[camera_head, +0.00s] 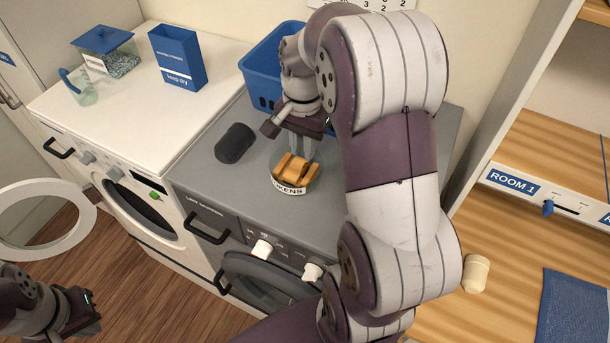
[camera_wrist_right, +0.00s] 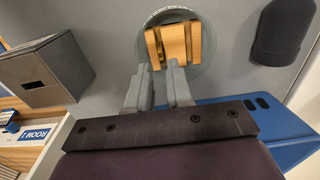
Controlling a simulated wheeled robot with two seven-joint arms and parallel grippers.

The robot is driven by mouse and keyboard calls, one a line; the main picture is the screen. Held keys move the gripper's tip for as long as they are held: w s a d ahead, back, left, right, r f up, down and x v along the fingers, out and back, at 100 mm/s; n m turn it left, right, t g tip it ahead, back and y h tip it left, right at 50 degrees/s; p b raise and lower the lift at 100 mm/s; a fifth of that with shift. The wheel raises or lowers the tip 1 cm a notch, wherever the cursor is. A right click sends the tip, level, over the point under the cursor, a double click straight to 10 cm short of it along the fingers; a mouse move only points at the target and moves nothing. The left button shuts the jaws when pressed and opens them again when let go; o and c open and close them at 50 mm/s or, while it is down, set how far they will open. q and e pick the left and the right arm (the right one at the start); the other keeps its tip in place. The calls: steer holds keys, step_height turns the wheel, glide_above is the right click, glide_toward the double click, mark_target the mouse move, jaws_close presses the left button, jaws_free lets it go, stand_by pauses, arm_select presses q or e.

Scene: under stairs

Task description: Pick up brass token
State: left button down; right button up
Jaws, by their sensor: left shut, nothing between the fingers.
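A round dish (camera_head: 288,190) with a white label ending in "KENS" stands on the grey machine. In it sit brass-coloured blocky pieces (camera_head: 297,168); I cannot tell a single token from its holder. They also show in the right wrist view (camera_wrist_right: 173,43), upright side by side in the dish (camera_wrist_right: 204,70). My right gripper (camera_head: 302,152) points down just behind the pieces. In the wrist view its fingers (camera_wrist_right: 161,64) are apart with nothing seen between them, tips close to the pieces. My left gripper (camera_head: 88,312) is shut and empty, low at the left over the floor.
A dark cylinder (camera_head: 235,143) lies left of the dish. A blue basket (camera_head: 262,62) stands behind, close to my right gripper. A blue box (camera_head: 178,57) and a lidded container (camera_head: 107,50) stand on the white washer. A grey box (camera_wrist_right: 45,70) shows in the wrist view.

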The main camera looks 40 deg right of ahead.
mark_target(305, 165)
steer(key=shift+f, duration=0.35)
steer(key=f+p, duration=0.2)
steer(key=shift+w+d+f+p, duration=0.2)
steer(key=shift+d+f+p, duration=0.15)
steer(key=shift+f+p, duration=0.05)
step_height(305, 165, down, 2)
steer(key=shift+w+d+f, duration=0.1)
steer(key=shift+d+f, duration=0.05)
steer(key=shift+f, duration=0.2)
steer(key=shift+a, duration=0.2)
steer(key=shift+s, duration=0.2)
jaws_close()
steer(key=shift+w, duration=0.1)
